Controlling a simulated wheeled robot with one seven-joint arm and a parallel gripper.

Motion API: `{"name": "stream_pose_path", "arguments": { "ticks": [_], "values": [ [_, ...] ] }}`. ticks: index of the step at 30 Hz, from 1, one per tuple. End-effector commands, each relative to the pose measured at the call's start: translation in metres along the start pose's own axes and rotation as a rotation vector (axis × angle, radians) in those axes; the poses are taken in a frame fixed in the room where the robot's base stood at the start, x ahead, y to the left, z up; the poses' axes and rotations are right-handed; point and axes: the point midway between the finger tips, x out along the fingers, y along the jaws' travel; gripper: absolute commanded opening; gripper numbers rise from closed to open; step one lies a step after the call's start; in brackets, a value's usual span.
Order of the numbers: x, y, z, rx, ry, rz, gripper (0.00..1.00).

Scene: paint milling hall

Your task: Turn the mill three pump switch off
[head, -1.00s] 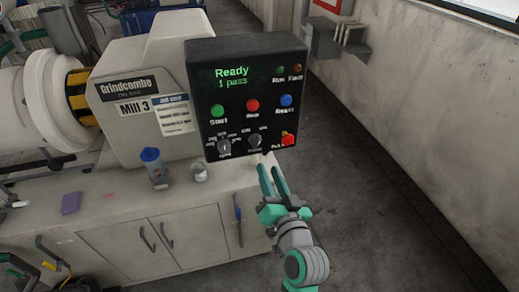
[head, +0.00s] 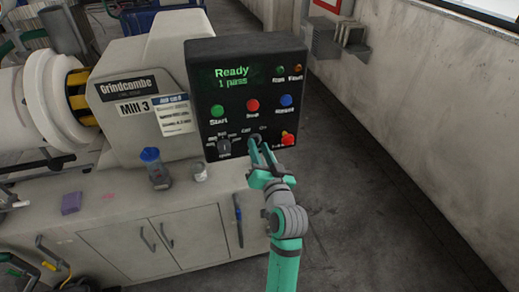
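The mill three (head: 135,107) machine stands at the left with a "Mill 3" label. Its dark control panel (head: 250,115) shows "Ready, 1 pass" in green. Low on the panel are two rotary switches, a left one (head: 224,148) and a right one mostly covered by my gripper. Small labels above the right switch look like "Off" and "On"; its pointer and the name below it are hidden. My gripper (head: 257,144) is at this right switch, its two fingers slightly apart near the knob. I cannot tell whether they touch it.
Green (head: 217,111), red (head: 253,105) and blue (head: 286,101) buttons sit above the switches. A red stop button (head: 288,140) is close right of my gripper. Floor at right is clear.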

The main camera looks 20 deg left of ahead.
Motion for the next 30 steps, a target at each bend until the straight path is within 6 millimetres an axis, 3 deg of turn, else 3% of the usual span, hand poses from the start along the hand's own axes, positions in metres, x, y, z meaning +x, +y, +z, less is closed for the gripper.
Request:
{"name": "stream_pose_path", "arguments": {
  "ticks": [3,6,7,20,30],
  "values": [
    [-0.0002,0.0001,0.0,0.0,0.0,0.0,0.26],
    [-0.0003,0.0001,0.0,0.0,0.0,0.0,0.02],
    [-0.0003,0.0001,0.0,0.0,0.0,0.0,0.0],
    [-0.0005,0.0002,0.0,-0.054,0.0,0.001,0.0],
    [-0.0005,-0.0001,0.0001,-0.298,0.0,0.001,0.0]
  ]
}}
